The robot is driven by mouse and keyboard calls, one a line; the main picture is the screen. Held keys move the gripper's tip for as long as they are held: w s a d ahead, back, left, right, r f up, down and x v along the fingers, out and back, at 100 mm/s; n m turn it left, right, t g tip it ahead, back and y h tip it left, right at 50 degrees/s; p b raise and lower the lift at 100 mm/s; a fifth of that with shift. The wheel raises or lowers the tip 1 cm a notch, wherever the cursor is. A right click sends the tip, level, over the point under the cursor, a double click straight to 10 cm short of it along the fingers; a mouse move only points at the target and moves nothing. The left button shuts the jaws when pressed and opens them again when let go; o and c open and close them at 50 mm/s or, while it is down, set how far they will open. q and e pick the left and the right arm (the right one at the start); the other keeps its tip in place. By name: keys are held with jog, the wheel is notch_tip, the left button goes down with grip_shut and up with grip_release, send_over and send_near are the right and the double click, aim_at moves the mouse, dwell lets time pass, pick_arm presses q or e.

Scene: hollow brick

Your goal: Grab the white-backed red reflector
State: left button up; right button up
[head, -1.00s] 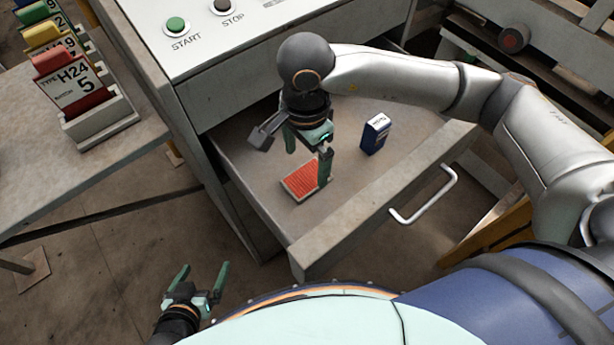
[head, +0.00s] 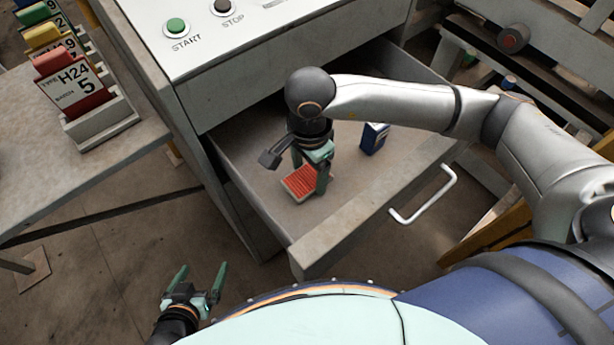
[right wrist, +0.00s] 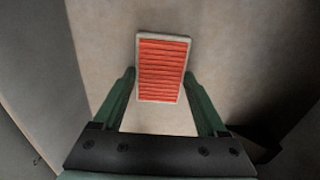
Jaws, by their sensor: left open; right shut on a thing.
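The red reflector (head: 299,181) is a ribbed red rectangle with a pale rim, lying face up in the open drawer (head: 257,185). In the right wrist view the reflector (right wrist: 161,70) sits between my two green fingertips, which touch its long sides. My right gripper (head: 310,181) reaches down into the drawer and is shut on the reflector. The reflector's white back is hidden. No gap under it can be made out. My left gripper (head: 204,270) is open and empty, low at the left, outside the drawer.
A dark blue box (head: 374,138) with a white top stands in the drawer, right of my right gripper. The drawer's front has a white handle (head: 424,196). START and STOP buttons (head: 222,8) are above. A table with labelled card holders (head: 100,120) is at left.

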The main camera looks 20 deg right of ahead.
jog(key=c, duration=0.7)
jog(key=shift+o, duration=0.2)
jog(key=shift+r, duration=0.1)
